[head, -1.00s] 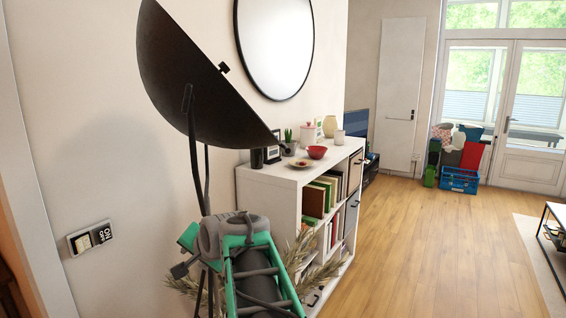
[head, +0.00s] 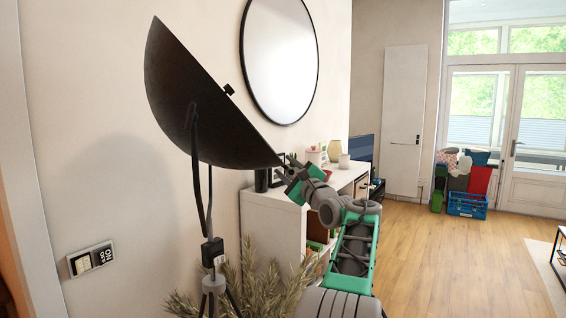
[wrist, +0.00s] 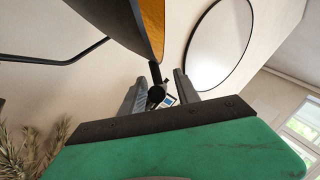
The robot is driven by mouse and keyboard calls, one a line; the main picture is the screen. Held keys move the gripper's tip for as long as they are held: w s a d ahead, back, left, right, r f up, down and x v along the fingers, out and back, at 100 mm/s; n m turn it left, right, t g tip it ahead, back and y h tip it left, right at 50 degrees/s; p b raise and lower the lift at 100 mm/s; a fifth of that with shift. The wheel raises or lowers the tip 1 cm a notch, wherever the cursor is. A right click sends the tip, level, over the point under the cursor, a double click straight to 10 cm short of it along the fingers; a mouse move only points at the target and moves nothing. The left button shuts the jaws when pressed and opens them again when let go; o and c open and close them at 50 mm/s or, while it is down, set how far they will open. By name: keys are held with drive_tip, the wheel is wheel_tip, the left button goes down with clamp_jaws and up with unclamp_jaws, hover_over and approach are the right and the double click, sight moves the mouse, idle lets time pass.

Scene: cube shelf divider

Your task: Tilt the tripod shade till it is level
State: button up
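The tripod shade (head: 195,110) is a large dark bowl. It is steeply tilted, its upper edge at left and its lower edge at right, its mouth facing up and right. It stands on a thin black tripod (head: 212,254) with a bent bracket. A small knob sticks out at its rim side. My gripper (head: 286,166) is at the shade's lower right edge. In the wrist view the shade (wrist: 120,22) shows an orange inside above my gripper (wrist: 160,90). The fingers are apart, with a short dark rod with a round end (wrist: 156,93) between them; contact is unclear.
A white cube shelf (head: 271,215) with small items on top stands behind my arm. A round mirror (head: 279,60) hangs on the wall. A plant (head: 258,290) is by the tripod foot. The wooden floor (head: 450,260) at right is clear.

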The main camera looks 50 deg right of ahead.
drive_tip(key=shift+x, duration=0.85)
drive_tip(key=shift+c, duration=0.4)
clamp_jaws()
idle(0.4)
